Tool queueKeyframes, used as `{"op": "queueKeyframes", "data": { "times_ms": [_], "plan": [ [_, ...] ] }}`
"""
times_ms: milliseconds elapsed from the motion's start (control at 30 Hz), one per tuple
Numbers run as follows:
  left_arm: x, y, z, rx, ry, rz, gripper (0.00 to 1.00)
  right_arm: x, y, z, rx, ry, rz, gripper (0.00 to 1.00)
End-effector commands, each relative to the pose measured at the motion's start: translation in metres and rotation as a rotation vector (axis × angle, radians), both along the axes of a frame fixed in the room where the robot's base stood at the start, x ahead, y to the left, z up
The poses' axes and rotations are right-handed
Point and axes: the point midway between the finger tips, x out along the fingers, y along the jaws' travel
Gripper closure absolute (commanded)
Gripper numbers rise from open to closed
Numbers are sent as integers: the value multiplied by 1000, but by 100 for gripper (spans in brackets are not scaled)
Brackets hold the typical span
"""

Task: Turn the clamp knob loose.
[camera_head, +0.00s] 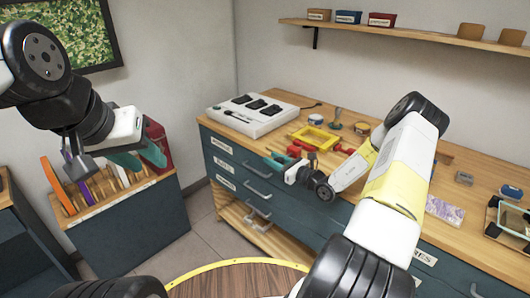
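A red clamp-like tool (301,145) lies on the workbench, just in front of a yellow tray. It is partly hidden by my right gripper, and I cannot make out its knob clearly. My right gripper (277,161) is at the bench's front edge, with its teal fingers beside the red tool's left end. Whether it touches the tool or is open or shut is not clear.
The workbench (262,152) has blue drawers with handles below. A yellow tray (315,138), a white device (252,114) and small tools stand on it. A slotted rack (88,208) is at left, a round wooden top (235,281) in front. A shelf (400,33) hangs above.

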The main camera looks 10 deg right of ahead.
Motion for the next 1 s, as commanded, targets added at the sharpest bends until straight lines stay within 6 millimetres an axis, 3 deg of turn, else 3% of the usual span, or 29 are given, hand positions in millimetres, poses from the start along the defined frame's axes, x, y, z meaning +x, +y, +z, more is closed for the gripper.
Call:
{"op": "queueKeyframes", "data": {
  "times_ms": [467,1000],
  "plan": [
    [0,0,0,0,0,0,64,-5,9,-4,-74,97,21,100],
    [0,0,0,0,0,0,64,-9,6,-17,-375,476,21,100]
  ]
}}
